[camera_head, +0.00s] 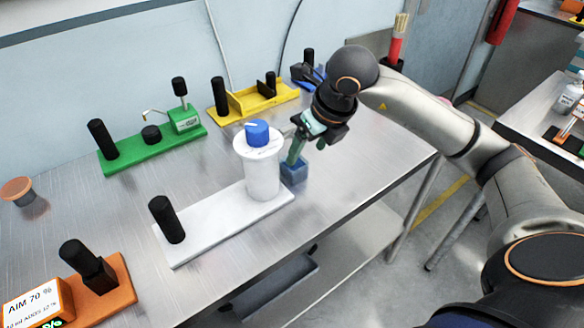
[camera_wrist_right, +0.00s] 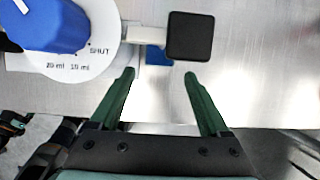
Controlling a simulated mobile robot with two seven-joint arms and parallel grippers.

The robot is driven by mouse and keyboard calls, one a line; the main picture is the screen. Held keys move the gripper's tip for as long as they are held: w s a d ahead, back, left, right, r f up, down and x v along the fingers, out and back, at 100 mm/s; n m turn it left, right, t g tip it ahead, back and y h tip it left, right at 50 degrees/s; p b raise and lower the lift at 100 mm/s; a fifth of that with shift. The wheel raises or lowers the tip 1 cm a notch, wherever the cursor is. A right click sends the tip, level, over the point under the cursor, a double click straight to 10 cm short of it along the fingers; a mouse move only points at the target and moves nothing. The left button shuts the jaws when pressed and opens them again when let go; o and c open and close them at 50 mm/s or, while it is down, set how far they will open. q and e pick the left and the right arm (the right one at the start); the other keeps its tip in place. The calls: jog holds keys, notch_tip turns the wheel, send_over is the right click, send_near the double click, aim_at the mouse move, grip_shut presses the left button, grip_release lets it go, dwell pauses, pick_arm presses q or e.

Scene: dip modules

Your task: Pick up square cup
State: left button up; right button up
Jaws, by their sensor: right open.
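A small blue square cup (camera_head: 294,172) stands at the right end of the white module (camera_head: 205,225), beside the white dispenser (camera_head: 262,175) with its blue cap. In the right wrist view a blue patch of the cup (camera_wrist_right: 158,58) shows beyond the fingertips, partly hidden by a black square block (camera_wrist_right: 190,36) and a white spout. My right gripper (camera_head: 294,160) reaches down over the cup in the head view. Its green fingers (camera_wrist_right: 160,75) are open with bare metal between them. Whether they touch the cup I cannot tell. My left gripper is not in view.
The dispenser and its spout stand close to my right gripper. A black post (camera_head: 166,220) rises from the white module. Green (camera_head: 150,152), yellow (camera_head: 250,102) and orange (camera_head: 100,297) modules stand on the metal table. The table's front edge is near the cup.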

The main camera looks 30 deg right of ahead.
aim_at(298, 167)
jog(key=x, duration=0.8)
jog(key=shift+f, duration=0.2)
jog(key=c, duration=1.1)
jog(key=shift+r, duration=0.15)
